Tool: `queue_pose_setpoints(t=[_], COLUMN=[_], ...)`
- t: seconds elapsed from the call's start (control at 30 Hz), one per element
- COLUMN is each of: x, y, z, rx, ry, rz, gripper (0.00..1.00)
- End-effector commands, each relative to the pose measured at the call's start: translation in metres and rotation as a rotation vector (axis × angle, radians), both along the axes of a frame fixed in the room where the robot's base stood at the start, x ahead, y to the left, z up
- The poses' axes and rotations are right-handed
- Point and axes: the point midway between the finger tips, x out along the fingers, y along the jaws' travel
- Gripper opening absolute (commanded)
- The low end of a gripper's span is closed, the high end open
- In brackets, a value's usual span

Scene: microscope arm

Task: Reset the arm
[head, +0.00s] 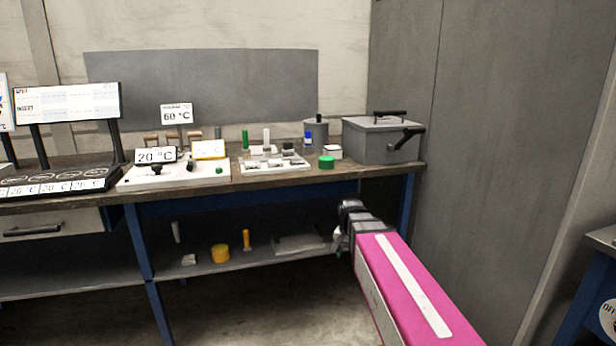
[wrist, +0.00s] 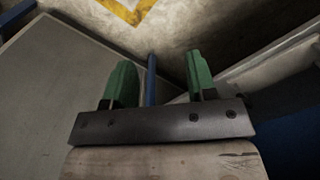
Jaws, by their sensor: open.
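My arm, with a magenta link, reaches from the lower right in the head view. My gripper shows in the wrist view (wrist: 152,85), with two green fingers spread apart and nothing between them. A blue post stands in the background behind the gap. In the head view the end of my arm is in front of the workbench's right end, below the top's front edge, and the fingers cannot be made out there. No microscope can be made out in either view.
The workbench (head: 330,178) carries a grey lidded box (head: 378,140), a green cylinder (head: 326,162), a white tray (head: 275,166) and a white panel with a 20 °C sign (head: 156,155). Below, a shelf (head: 205,268) holds a yellow cylinder (head: 220,253). A grey cabinet wall (head: 480,120) stands at right.

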Motion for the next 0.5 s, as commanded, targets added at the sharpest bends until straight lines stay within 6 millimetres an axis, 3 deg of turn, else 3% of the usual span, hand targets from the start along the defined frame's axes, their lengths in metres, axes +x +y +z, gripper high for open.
queue_pose_setpoints(t=[0.03,0.2,0.4,0.5], x=[-0.016,-0.052,-0.088,-0.099], y=[-0.007,-0.026,-0.043,-0.048], z=[-0.016,-0.064,-0.104,-0.115], rx=[-0.001,-0.001,-0.002,-0.002], ry=[0.004,0.005,0.004,0.003], rz=[0.036,0.179,0.320,0.366], gripper=[0.52,0.52,0.52,0.52])
